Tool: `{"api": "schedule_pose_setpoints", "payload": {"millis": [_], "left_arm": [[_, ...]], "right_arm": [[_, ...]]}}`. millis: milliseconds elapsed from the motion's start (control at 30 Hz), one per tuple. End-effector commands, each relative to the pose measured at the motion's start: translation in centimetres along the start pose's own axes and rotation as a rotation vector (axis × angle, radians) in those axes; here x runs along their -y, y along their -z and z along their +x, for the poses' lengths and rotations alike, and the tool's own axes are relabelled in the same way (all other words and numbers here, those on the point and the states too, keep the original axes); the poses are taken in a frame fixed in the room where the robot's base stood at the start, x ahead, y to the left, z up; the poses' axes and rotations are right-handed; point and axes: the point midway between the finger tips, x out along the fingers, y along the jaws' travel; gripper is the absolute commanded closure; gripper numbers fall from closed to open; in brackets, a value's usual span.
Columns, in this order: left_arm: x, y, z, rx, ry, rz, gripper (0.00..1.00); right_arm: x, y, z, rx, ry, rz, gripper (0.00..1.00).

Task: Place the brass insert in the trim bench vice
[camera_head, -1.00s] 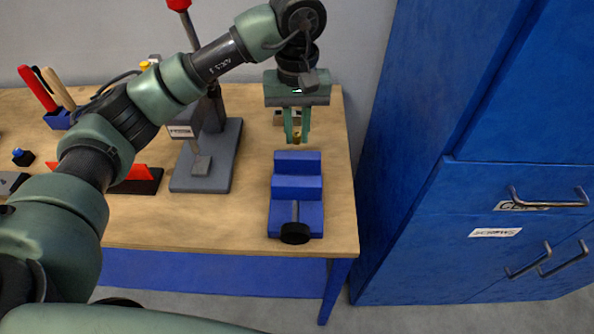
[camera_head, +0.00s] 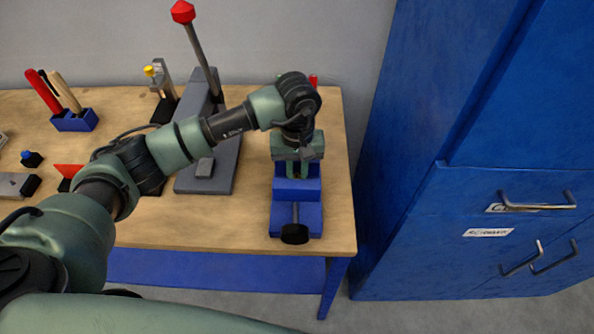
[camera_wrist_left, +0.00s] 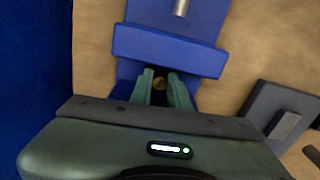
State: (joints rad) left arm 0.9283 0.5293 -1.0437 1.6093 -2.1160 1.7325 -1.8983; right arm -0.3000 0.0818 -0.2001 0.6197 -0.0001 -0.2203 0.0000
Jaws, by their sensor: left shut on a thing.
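The blue trim bench vice (camera_head: 296,190) stands near the right end of the wooden bench, its screw and black knob toward the front. It also shows in the left wrist view (camera_wrist_left: 168,48). My left gripper (camera_head: 297,172) is down at the vice, behind its front blue block. In the left wrist view my left gripper (camera_wrist_left: 160,84) is shut on the small round brass insert (camera_wrist_left: 160,84), between the fingertips and close to the blue block. I cannot tell whether the insert touches the vice. In the head view the insert is hidden. My right gripper is not in view.
A grey press with a red-tipped lever (camera_head: 183,12) stands left of the vice. A blue tool holder (camera_head: 75,121) and small items lie farther left. Tall blue cabinets (camera_head: 480,150) with handles stand right of the bench.

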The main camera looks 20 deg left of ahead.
Motion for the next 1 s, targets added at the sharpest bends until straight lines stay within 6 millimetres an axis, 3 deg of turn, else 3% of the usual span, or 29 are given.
{"api": "schedule_pose_setpoints", "payload": {"millis": [167,200,267,300,733,1000], "left_arm": [[0.0,0.0,0.3,0.000,0.000,0.000,1.00],[0.0,0.0,0.3,0.000,0.000,0.000,0.80],[0.0,0.0,0.2,0.000,0.000,0.000,0.64],[0.0,0.0,0.2,0.000,0.000,0.000,0.61],[0.0,0.1,-0.7,-0.004,-0.001,0.000,0.61],[-0.1,0.2,-6.1,-0.008,-0.003,0.001,0.61]], "right_arm": [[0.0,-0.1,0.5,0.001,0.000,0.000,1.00],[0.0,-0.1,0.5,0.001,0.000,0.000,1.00],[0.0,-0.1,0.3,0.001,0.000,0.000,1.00],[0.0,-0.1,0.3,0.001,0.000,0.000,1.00],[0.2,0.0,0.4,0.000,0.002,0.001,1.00],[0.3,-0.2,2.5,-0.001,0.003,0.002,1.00]]}}
